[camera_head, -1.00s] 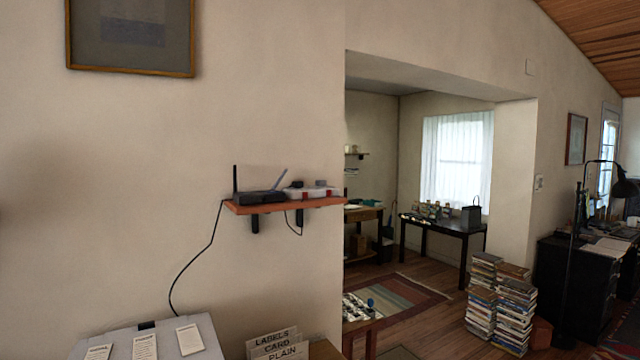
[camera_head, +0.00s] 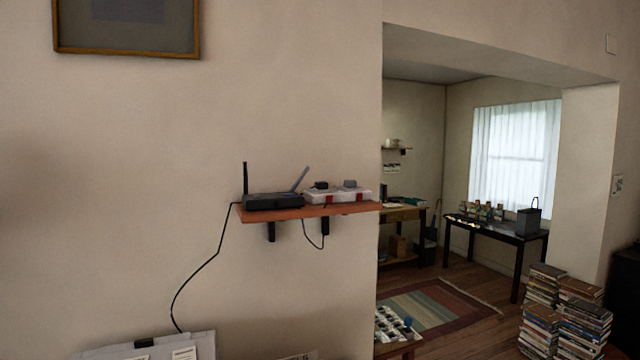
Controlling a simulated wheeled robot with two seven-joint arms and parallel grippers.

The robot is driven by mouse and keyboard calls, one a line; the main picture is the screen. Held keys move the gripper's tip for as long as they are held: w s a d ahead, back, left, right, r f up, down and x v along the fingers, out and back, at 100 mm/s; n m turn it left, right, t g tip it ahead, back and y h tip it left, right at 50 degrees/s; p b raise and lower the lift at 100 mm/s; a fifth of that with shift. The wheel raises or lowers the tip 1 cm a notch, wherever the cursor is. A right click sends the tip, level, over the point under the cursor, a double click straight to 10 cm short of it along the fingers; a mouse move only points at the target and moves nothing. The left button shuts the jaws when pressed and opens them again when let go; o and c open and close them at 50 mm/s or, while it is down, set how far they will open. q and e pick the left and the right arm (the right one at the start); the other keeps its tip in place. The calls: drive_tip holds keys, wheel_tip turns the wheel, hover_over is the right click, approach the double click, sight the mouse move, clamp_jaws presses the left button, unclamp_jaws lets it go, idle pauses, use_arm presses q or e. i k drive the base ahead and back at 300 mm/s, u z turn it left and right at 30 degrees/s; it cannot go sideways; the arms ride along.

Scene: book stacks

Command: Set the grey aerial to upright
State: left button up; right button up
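The grey aerial (camera_head: 301,179) is on the right side of a black router (camera_head: 273,201) and leans to the right. A black aerial (camera_head: 245,178) on the router's left side stands upright. The router sits on a small orange-brown wall shelf (camera_head: 310,212). Neither of my grippers is in view.
A white and red power strip (camera_head: 337,194) with dark plugs lies on the shelf right of the router. A black cable (camera_head: 207,262) hangs down the wall. A light grey box (camera_head: 200,345) is below. Book stacks (camera_head: 562,315) stand on the floor at right. The air before the shelf is clear.

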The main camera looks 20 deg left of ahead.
sight(301, 177)
drive_tip(key=u, duration=0.45)
drive_tip(key=i, duration=0.7)
drive_tip(key=u, duration=3.25)
drive_tip(key=k, duration=0.6)
drive_tip(key=z, duration=1.2)
